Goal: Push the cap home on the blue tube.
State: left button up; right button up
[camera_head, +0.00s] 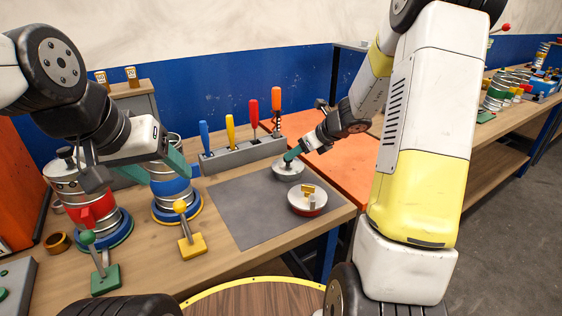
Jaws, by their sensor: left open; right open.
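The blue tube (171,188) is a silvery ribbed duct with a blue band, upright on a round blue and yellow base. My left gripper (155,168) is open, with its teal fingers at the tube's upper part; I cannot tell whether they touch it. The gripper partly hides the tube's top. A second cap (307,203) with a yellow handle and red rim lies nearer on the mat.
A red-banded tube (85,200) stands left of the blue tube. A yellow-knobbed lever (189,238) and a green-knobbed lever (103,272) stand in front. A grey rack (243,153) holds several coloured-handled tools behind the mat. The mat's left and front parts are clear.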

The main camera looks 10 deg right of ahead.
aim_at(288, 165)
jog(key=x, duration=0.6)
jog(key=shift+a, duration=0.1)
grip_shut()
